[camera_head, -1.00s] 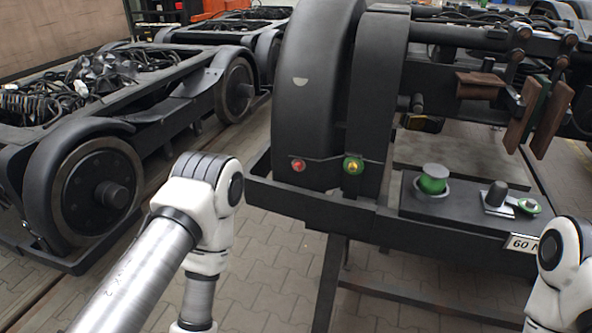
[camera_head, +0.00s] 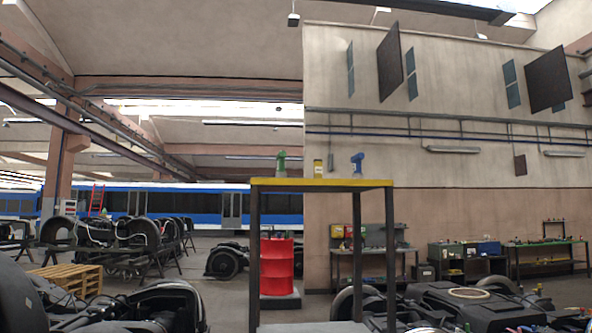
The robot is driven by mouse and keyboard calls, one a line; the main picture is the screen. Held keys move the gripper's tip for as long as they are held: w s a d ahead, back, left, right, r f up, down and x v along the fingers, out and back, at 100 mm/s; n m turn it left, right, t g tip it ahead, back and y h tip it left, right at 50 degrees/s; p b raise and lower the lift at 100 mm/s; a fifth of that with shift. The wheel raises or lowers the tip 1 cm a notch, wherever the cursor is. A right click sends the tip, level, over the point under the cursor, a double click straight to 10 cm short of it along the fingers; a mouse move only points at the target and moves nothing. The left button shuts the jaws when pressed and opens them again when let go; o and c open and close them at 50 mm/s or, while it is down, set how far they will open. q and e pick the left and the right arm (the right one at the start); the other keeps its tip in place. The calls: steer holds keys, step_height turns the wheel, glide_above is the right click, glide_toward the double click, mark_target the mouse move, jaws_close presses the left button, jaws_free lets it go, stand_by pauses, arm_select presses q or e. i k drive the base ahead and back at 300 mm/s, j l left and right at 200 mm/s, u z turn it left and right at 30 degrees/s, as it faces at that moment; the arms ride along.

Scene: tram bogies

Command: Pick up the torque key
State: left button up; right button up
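I cannot make out for certain which thing is the torque key. A tall dark stand with a yellow-edged top (camera_head: 322,184) is in the middle of the view. On its top are a small green upright thing (camera_head: 281,163), a small yellow thing (camera_head: 318,168) and a blue tool-like thing (camera_head: 358,163), set apart from one another. They are too small to tell exactly what they are. Neither of my grippers is in view.
A red barrel (camera_head: 276,267) stands behind the stand's left leg. Dark bogie parts fill the lower left and lower right edges. A wooden pallet (camera_head: 70,279) lies at left. Workbenches (camera_head: 548,245) line the right wall. A blue and white tram (camera_head: 235,206) stands behind.

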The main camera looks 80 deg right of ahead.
mark_target(356, 159)
steer(key=z, duration=3.1)
